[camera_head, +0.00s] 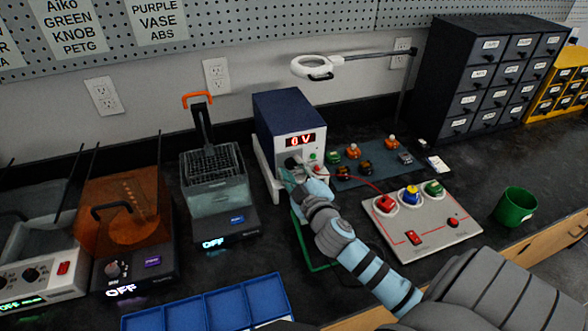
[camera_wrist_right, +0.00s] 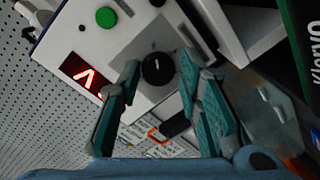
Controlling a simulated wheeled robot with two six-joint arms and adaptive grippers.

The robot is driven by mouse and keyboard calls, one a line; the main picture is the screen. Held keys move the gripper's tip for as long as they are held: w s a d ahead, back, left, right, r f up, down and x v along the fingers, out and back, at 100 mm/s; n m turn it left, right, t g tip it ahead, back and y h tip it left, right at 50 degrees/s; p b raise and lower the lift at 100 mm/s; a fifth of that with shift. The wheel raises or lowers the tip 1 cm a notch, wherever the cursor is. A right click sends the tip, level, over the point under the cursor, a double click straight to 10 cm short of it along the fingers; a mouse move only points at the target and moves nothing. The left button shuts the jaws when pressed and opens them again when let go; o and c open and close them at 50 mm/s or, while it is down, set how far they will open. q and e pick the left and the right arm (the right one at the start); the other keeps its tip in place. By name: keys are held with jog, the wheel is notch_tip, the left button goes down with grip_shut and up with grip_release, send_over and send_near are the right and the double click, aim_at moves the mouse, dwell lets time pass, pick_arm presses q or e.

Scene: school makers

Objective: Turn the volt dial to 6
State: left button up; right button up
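The power supply (camera_head: 290,118) is a blue box with a white front on the bench. Its red display (camera_head: 300,140) shows one digit, which looks like 0, and a V; in the wrist view the V (camera_wrist_right: 86,77) shows and a finger hides the digit. The black volt dial (camera_wrist_right: 158,69) has a light pointer mark and lies between the fingertips of my right gripper (camera_wrist_right: 157,66). The fingers are apart on either side of the dial; I cannot tell whether they touch it. In the head view my right gripper (camera_head: 290,174) covers most of the dial. My left gripper is not in view.
A green button (camera_wrist_right: 106,17) sits beside the dial. A red cable (camera_head: 362,184) runs to a grey board with coloured buttons (camera_head: 420,232). A blue mat (camera_head: 372,160) with small parts lies right of the supply. A tank machine (camera_head: 215,200) stands left, a green cup (camera_head: 515,206) right.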

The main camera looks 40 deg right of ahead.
jog(key=shift+o, duration=0.6)
jog(key=shift+r, duration=0.1)
jog(key=v, duration=1.2)
jog(key=shift+s, duration=0.1)
